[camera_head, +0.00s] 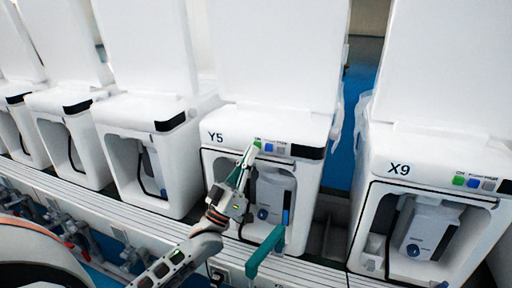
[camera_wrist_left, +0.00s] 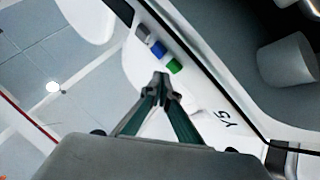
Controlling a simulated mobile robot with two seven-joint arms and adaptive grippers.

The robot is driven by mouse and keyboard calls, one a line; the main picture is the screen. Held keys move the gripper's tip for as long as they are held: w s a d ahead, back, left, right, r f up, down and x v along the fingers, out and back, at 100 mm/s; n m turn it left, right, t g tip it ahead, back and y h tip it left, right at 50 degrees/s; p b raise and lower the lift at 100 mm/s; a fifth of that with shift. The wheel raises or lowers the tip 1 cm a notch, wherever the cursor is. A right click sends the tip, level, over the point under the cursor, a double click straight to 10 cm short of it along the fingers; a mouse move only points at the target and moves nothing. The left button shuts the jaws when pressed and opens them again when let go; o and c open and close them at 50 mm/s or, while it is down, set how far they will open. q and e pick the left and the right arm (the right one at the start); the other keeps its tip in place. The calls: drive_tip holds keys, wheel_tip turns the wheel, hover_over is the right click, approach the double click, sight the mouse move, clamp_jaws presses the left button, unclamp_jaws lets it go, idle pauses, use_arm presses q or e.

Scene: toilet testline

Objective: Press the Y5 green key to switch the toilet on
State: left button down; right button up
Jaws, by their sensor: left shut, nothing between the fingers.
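The toilet marked Y5 (camera_head: 226,139) stands in the middle of the row in the head view. Its green key (camera_head: 257,143) is the leftmost of a short row with a blue key (camera_head: 269,147) and a grey key (camera_head: 281,150). My left gripper (camera_head: 252,150) is shut and empty, its tips at the green key. In the left wrist view the shut fingertips (camera_wrist_left: 161,78) lie just beside the green key (camera_wrist_left: 174,66), with the blue key (camera_wrist_left: 158,48) beyond. I cannot tell whether the tips touch the key.
The toilet marked X9 (camera_head: 398,168) stands to the right, with its own keys. Several more white toilets stand to the left. Pipes and valves (camera_head: 70,232) run along the lower left.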

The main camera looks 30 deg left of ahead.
use_arm(q)
drive_tip(key=shift+w, duration=0.15)
drive_tip(key=shift+w+a+y, duration=0.1)
drive_tip(key=shift+w+y, duration=0.2)
drive_tip(key=shift+w, duration=0.25)
idle(0.8)
drive_tip(key=shift+s, duration=0.1)
drive_tip(key=shift+s+p, duration=0.3)
drive_tip(key=shift+s, duration=0.35)
